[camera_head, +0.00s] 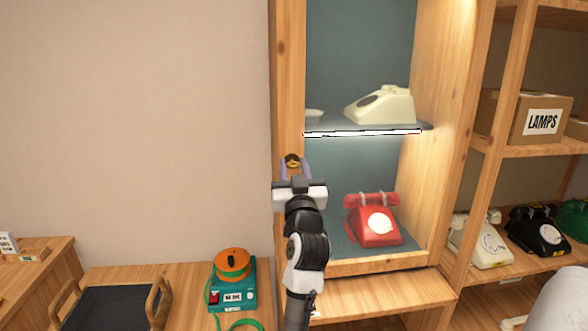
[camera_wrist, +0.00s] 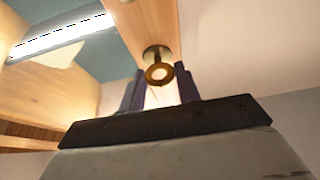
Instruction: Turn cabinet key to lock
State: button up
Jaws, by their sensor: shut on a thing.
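The cabinet (camera_head: 289,60) is a tall wooden case with a blue-grey back and an open-looking front. The brass cabinet key (camera_head: 292,160) is at its left front post; in the wrist view a round brass piece with a pale centre (camera_wrist: 158,73) stands out from the wood. My gripper (camera_head: 295,170) is at this post, its fingers on either side of the key. In the wrist view the dark fingers (camera_wrist: 160,90) flank the brass piece. My gripper is shut on the key. The key's exact turn angle cannot be told, and my gripper hides its lower part.
A cream phone (camera_head: 383,105) is on the lit shelf (camera_head: 360,132), and a red phone (camera_head: 373,222) stands below. A right-hand rack holds a LAMPS box (camera_head: 522,118) and several phones. A teal device (camera_head: 233,291) and a dark tray (camera_head: 108,307) are at lower left. The wall is bare.

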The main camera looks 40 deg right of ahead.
jog(key=shift+f+n+b, duration=0.15)
jog(key=shift+n+b, duration=0.15)
jog(key=shift+b, duration=0.3)
jog(key=shift+f+n+y+b, duration=0.1)
jog(key=shift+n+y+b, duration=0.4)
jog(key=shift+n+b, duration=0.5)
jog(key=n+b, duration=0.1)
jog(key=b, duration=0.1)
jog(key=n+y+b, duration=0.1)
jog(key=n+b, duration=0.1)
jog(key=shift+s+d+t+y, duration=0.1)
jog(key=shift+t+y, duration=0.2)
jog(key=shift+t, duration=0.1)
jog(key=n+y+b, duration=0.1)
jog(key=n+b, duration=0.1)
jog(key=n, duration=0.1)
jog(key=n+y+b, duration=0.2)
jog(key=n+b, duration=0.1)
jog(key=n, duration=0.1)
jog(key=shift+n+y, duration=0.3)
jog(key=n, duration=0.1)
jog(key=n+y+b, duration=0.1)
jog(key=n, duration=0.1)
jog(key=n+y, duration=0.1)
jog(key=n, duration=0.1)
jog(key=shift+r+g, duration=0.35)
jog(key=shift+g, duration=0.05)
jog(key=shift+n+g+y, duration=0.3)
jog(key=shift+n+g, duration=0.5)
jog(key=shift+n, duration=1.2)
